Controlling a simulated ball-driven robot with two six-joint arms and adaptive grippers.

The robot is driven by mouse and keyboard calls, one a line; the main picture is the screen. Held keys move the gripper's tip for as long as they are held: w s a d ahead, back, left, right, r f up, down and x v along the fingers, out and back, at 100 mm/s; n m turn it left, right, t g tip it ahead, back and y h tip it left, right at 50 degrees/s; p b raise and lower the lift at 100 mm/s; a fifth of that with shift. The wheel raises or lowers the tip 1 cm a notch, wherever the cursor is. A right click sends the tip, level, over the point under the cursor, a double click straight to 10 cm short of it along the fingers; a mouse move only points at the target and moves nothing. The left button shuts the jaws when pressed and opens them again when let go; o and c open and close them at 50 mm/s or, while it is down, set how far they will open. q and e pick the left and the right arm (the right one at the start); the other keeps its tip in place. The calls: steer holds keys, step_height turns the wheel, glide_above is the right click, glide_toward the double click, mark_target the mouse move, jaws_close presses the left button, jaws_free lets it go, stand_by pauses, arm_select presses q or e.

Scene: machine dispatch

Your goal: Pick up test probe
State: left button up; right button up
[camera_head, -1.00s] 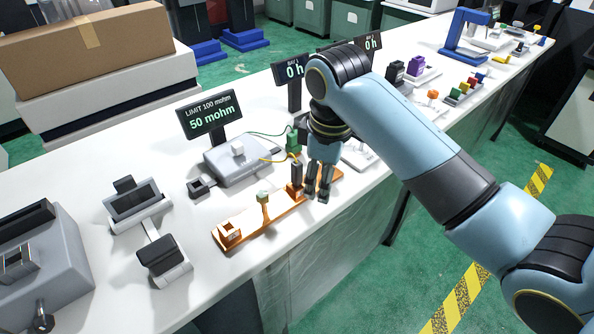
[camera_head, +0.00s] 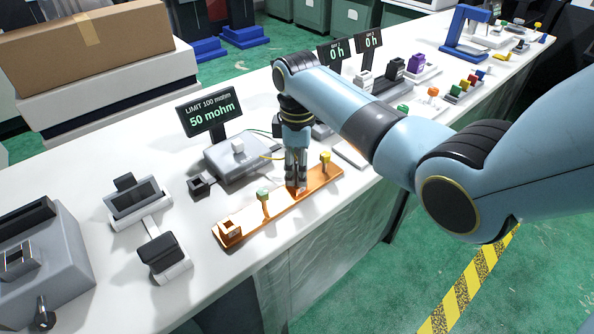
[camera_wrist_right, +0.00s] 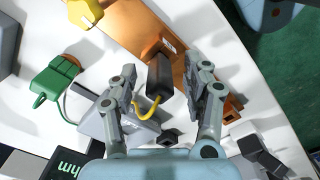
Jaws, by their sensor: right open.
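The test probe (camera_wrist_right: 160,78), a dark block with a yellow cable, stands at an orange holder on the orange rail (camera_wrist_right: 140,28). In the head view the rail (camera_head: 280,208) lies along the table's front, and my right gripper hides the probe. My right gripper (camera_head: 296,184) points down over the rail. In the right wrist view its fingers (camera_wrist_right: 160,68) are open, one on each side of the probe, with gaps visible. I cannot tell how deep the fingers reach along it. My left gripper is not in view.
A yellow-topped post (camera_head: 325,160) and a green-topped post (camera_head: 263,197) flank my gripper on the rail. A grey meter box (camera_head: 236,158) with a "50 mohm" display (camera_head: 208,112) stands behind. A green connector (camera_wrist_right: 55,80) lies nearby. The table's front edge is close.

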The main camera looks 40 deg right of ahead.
step_height(320, 180, down, 2)
steer(key=shift+f, duration=0.2)
jaws_close()
steer(key=shift+r, duration=0.15)
